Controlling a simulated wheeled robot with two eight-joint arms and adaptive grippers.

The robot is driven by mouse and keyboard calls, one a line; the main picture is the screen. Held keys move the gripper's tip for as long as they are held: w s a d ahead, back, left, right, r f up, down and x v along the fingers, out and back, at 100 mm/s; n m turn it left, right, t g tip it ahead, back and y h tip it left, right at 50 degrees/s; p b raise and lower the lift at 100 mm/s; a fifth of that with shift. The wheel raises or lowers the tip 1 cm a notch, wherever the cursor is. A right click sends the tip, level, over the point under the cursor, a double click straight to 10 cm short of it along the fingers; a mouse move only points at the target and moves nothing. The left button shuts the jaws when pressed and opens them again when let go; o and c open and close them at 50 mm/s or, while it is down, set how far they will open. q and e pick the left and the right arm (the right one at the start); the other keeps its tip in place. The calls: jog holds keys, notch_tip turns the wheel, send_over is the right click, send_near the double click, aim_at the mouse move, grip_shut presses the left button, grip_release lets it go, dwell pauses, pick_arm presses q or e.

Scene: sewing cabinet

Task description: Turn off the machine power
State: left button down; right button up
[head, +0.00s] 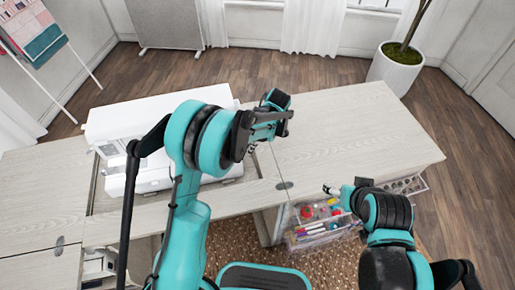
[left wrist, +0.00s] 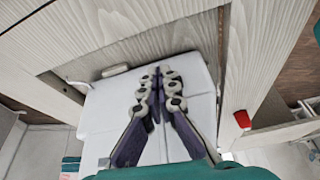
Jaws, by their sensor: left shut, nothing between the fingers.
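The white sewing machine (head: 130,125) sits in the opening of the cabinet top at the left of the head view, partly behind my left arm. Its white casing fills the middle of the left wrist view (left wrist: 110,112). My left gripper (head: 275,112) is over the right end of the machine, shut and empty; its closed fingers show in the left wrist view (left wrist: 163,75) in front of the casing.
The pale wood cabinet top (head: 350,130) is clear on the right. An open clear drawer (head: 325,230) with colored supplies is below its front edge. A potted plant (head: 398,68) stands behind.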

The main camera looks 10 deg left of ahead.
pick_arm(q)
jog(key=shift+a, duration=0.2)
jog(key=shift+a, duration=0.4)
jog(key=shift+d, duration=0.15)
jog(key=shift+s, duration=0.15)
jog(key=shift+s+d, duration=0.2)
jog(key=shift+s, duration=0.05)
jog(key=shift+s+d, duration=0.15)
jog(key=shift+s, duration=0.25)
jog(key=shift+w, duration=0.1)
